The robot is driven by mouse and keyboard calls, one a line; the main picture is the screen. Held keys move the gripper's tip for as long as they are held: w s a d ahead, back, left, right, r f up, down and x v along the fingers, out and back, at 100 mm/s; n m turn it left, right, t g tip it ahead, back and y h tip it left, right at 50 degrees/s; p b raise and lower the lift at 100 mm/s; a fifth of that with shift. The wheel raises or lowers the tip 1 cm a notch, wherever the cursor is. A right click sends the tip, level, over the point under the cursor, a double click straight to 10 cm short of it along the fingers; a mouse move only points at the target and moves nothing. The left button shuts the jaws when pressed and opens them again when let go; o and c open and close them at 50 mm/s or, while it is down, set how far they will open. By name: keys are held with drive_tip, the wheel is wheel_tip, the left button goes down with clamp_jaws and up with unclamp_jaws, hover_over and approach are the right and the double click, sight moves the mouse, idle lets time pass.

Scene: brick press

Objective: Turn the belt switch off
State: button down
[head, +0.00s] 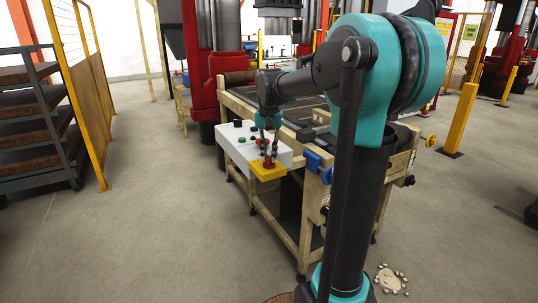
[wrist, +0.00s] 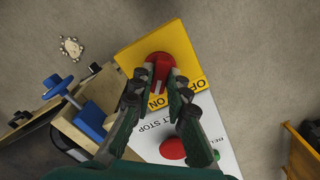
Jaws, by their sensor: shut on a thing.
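The belt switch is a red rotary knob (wrist: 159,62) on a yellow plate (wrist: 133,55) at the end of the white control box. The plate carries the words OFF, to the right of the knob, and ON, below it in the wrist view. My gripper (wrist: 162,78) is shut on the red knob, one finger on each side. The gripped bar of the knob appears in line with the ON label; the fingers hide part of it. In the head view my gripper (head: 269,158) reaches down onto the yellow plate (head: 267,174).
The white control box (head: 240,140) also bears a red stop button (wrist: 172,148) and a green button (wrist: 215,155), close to my fingers. The conveyor frame (head: 290,210) stands beside the box, with a blue handwheel (wrist: 52,82). Open floor lies to the left.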

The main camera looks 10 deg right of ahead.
drive_tip(key=n, duration=0.3)
drive_tip(key=shift+n, duration=0.4)
drive_tip(key=n, duration=0.4)
drive_tip(key=shift+n, duration=0.3)
drive_tip(key=n, duration=0.4)
drive_tip(key=shift+n, duration=2.4)
drive_tip(key=c, duration=1.5)
unclamp_jaws()
